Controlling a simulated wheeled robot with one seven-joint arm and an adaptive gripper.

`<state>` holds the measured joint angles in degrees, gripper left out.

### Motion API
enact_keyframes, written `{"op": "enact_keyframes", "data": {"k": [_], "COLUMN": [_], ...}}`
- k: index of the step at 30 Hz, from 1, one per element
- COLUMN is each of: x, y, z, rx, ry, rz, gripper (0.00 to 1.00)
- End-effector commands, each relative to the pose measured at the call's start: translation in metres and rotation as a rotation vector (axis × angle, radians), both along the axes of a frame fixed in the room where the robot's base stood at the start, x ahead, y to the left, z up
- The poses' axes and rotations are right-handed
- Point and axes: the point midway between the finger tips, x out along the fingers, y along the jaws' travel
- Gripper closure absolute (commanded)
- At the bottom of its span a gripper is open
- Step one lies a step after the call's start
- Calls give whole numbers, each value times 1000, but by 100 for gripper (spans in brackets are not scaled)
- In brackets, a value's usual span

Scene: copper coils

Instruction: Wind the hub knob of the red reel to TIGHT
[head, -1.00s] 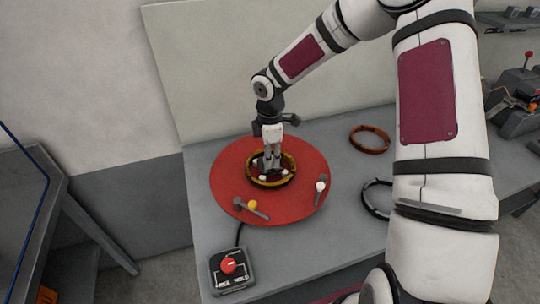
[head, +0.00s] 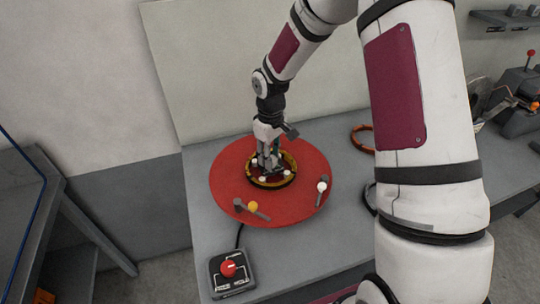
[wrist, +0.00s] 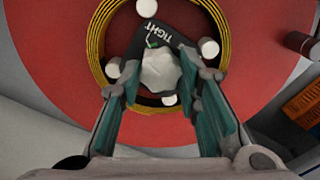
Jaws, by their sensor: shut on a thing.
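The red reel (head: 232,170) is a wide disc lying flat on the grey bench, with a yellow-wound coil ring (head: 286,181) around its hub; the ring also shows in the wrist view (wrist: 99,50). The pale, lumpy hub knob (wrist: 160,70) is in the middle, over a dark plate marked TIGHT (wrist: 172,36). A small green mark shows at the knob's far edge, near the TIGHT lettering. My gripper (wrist: 160,82) points down inside the ring, shut on the knob with one finger at each side. In the head view (head: 268,166) my fingers hide most of the knob.
White pegs stand around the hub. A lever with a yellow knob (head: 253,206) and one with a white knob (head: 322,187) sit near the disc's rim. A control box with a red knob (head: 228,269) stands in front. An orange ring (head: 361,138) lies right of the reel.

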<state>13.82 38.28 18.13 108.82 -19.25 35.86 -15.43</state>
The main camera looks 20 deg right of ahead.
Motion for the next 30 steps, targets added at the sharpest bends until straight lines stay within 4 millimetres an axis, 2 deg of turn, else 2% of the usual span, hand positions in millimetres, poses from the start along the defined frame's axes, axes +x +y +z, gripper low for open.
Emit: {"op": "enact_keyframes", "data": {"k": [12,30], "x": [1,1], "y": [1,0], "z": [0,0], "rx": [1,2], "ry": [-3,-3], "rz": [-232,-281], "gripper": [97,97]}}
